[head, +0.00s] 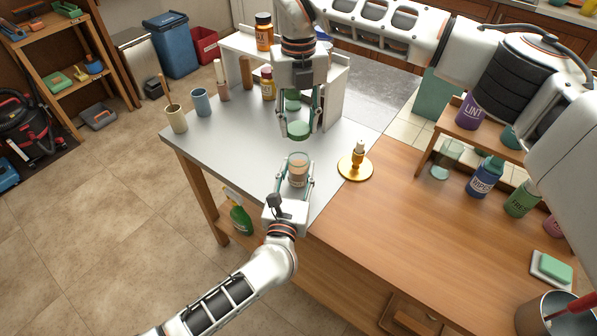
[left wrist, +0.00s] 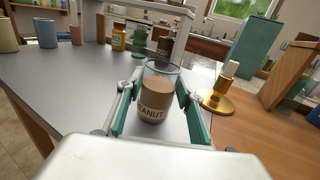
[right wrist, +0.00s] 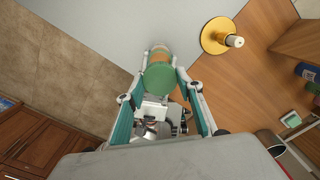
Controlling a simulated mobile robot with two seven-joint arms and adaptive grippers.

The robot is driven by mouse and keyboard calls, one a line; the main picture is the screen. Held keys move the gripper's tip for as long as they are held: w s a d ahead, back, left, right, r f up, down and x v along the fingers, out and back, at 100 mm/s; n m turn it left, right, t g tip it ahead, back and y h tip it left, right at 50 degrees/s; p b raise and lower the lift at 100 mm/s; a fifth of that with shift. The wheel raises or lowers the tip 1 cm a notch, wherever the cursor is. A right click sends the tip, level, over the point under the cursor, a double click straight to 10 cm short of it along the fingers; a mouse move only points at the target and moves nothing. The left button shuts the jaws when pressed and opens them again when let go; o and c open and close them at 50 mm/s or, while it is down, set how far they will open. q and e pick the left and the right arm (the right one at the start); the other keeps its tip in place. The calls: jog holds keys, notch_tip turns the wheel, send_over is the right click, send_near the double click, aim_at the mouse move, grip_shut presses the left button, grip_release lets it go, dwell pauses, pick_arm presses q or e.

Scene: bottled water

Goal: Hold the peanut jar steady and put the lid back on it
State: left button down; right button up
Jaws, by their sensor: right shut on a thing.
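The peanut jar (head: 297,172) is clear with brown contents and stands upright and open near the right edge of the grey table. The left wrist view shows its PEANUT label (left wrist: 153,103). My left gripper (head: 297,180) has one finger on each side of the jar, with narrow gaps seeming to show; contact is hard to judge. My right gripper (head: 299,122) points down and is shut on the green lid (head: 298,131), held level above and behind the jar, apart from it. In the right wrist view, the lid (right wrist: 160,80) partly overlaps the jar (right wrist: 158,55).
A gold candle holder (head: 355,166) stands close to the right of the jar. Cups (head: 201,102) and small bottles (head: 268,84) stand at the back left, by a white shelf (head: 337,95). The grey table (head: 240,150) is bare left of the jar.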

aim_at(298, 139)
jog(key=shift+f, duration=2.55)
jog(key=shift+f, duration=0.85)
jog(key=shift+f, duration=0.6)
